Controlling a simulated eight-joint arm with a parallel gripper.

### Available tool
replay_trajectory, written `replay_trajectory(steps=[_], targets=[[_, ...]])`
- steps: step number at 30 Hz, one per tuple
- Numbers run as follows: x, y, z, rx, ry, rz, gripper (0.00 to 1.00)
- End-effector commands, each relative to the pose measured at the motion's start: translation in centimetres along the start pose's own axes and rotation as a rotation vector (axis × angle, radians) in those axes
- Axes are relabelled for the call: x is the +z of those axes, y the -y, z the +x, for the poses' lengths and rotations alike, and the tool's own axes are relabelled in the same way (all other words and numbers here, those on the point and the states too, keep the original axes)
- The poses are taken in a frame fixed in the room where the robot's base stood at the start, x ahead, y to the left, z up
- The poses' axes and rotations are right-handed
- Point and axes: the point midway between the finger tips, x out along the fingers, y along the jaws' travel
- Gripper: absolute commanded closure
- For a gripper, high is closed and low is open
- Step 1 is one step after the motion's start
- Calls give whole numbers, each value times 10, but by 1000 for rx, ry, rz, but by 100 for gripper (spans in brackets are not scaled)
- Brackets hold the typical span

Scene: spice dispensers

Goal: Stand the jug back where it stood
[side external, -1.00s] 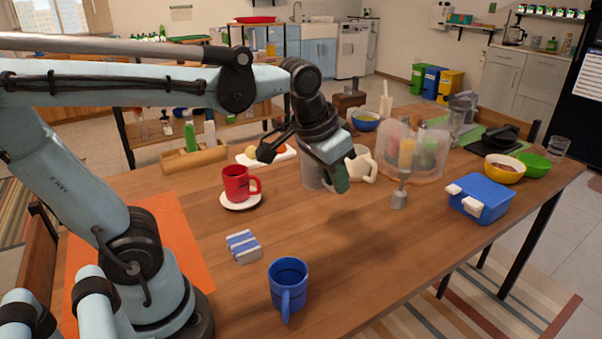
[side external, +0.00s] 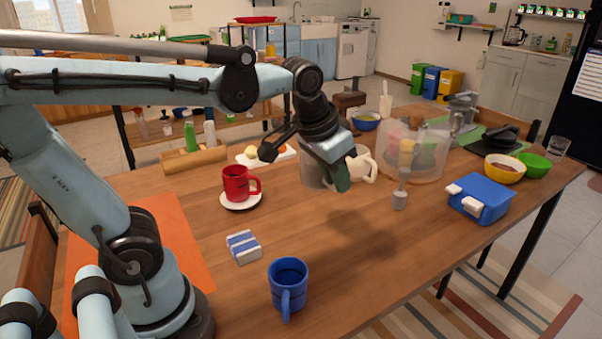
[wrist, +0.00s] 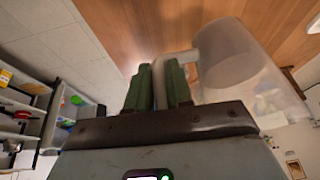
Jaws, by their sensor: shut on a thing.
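The jug is a clear, greyish, see-through vessel. In the wrist view the jug (wrist: 232,55) is right of the fingers, and its pale handle (wrist: 165,75) runs between them. My gripper (wrist: 166,85) has dark green fingers and is shut on that handle. In the side view my gripper (side external: 340,178) hangs over the middle of the table, partly in front of the jug (side external: 312,174). I cannot tell from this view whether the jug's base touches the table.
A cream mug (side external: 364,165) is close right of my gripper. A clear container (side external: 428,160) and a grey-based dispenser (side external: 400,195) are further right. A red cup (side external: 238,183) on a saucer is left. A blue mug (side external: 288,285) is in front.

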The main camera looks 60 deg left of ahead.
Motion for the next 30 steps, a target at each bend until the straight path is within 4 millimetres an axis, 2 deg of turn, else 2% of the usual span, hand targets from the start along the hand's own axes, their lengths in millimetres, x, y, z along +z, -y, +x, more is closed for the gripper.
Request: replay_trajectory(steps=[5,12,18,26,30], targets=[[-19,14,10,-39,6,-90,100],[-55,46,38,-125,16,-292,100],[-74,70,61,-185,14,-431,100],[-83,88,77,-220,12,-513,100],[-81,106,89,-224,11,-522,100]])
